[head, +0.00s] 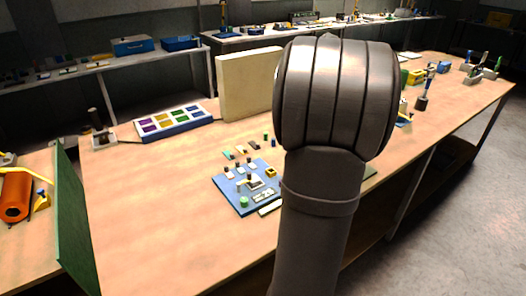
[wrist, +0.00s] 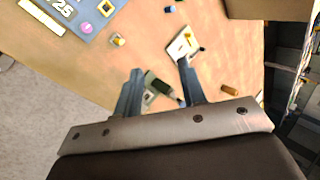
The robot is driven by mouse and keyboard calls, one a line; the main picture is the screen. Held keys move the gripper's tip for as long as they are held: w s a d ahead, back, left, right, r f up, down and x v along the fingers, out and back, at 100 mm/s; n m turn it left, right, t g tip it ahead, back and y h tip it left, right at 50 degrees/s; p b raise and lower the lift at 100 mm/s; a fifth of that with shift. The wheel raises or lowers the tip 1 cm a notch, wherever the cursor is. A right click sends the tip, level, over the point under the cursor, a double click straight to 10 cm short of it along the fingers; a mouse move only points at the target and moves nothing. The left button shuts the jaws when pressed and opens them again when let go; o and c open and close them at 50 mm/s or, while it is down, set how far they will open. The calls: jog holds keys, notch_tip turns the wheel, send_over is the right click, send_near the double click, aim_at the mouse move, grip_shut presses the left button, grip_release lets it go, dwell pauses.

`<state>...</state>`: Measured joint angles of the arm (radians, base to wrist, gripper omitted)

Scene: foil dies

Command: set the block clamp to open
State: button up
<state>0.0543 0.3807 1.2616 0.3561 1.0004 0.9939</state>
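My gripper (wrist: 160,85) shows in the wrist view with its two blue-grey fingers apart. A small device with a dark green handle (wrist: 158,86) and a pale base shows between and beyond the fingers; I cannot tell whether they touch it. A white plate with a small fitting (wrist: 182,46) lies just past the right finger. I cannot tell for sure which piece is the block clamp or how it is set. In the head view my arm hides my gripper and part of the bench. A blue board (head: 228,187) with small fittings lies left of my arm.
The blue board's corner (wrist: 98,22) shows at the wrist view's upper left. A cream upright panel (head: 245,85) stands behind. A tray of coloured squares (head: 172,122) and a green divider (head: 75,215) are to the left. The bench's front left is clear.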

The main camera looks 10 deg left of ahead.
jog(key=a+f+n+g, duration=0.3)
jog(key=a+f+n, duration=0.15)
jog(key=a, duration=0.55)
jog(key=n+g+h, duration=0.3)
jog(key=n, duration=0.1)
send_over(249, 173)
notch_tip(249, 173, down, 4)
jog(key=r, duration=0.1)
jog(key=shift+m, duration=0.25)
notch_tip(249, 173, down, 18)
jog(key=shift+r, duration=0.25)
jog(key=shift+w, duration=0.1)
grip_shut()
